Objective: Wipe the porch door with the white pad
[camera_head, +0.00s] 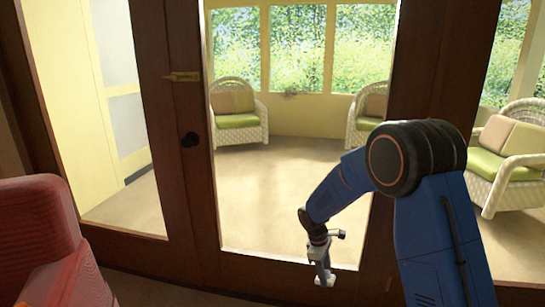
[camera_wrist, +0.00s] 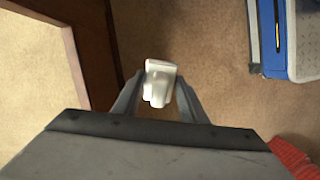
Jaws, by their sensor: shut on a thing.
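The porch door (camera_head: 183,180) has a dark wooden frame with large glass panes. Part of its dark frame and pane shows at the left in the wrist view (camera_wrist: 100,50). My gripper (camera_head: 324,277) hangs low in front of the bottom of the glass in the head view. In the wrist view my gripper (camera_wrist: 158,90) is shut on the white pad (camera_wrist: 158,82). The pad also shows small at the gripper's tip in the head view (camera_head: 325,281). In the wrist view the pad is apart from the door frame, with carpet seen between them.
A red upholstered armchair (camera_head: 45,245) stands at the lower left. A dark knob (camera_head: 190,140) and a brass latch (camera_head: 182,76) are on the door frame. Wicker chairs (camera_head: 238,115) with green cushions are beyond the glass. Brown carpet (camera_wrist: 205,45) lies below the gripper.

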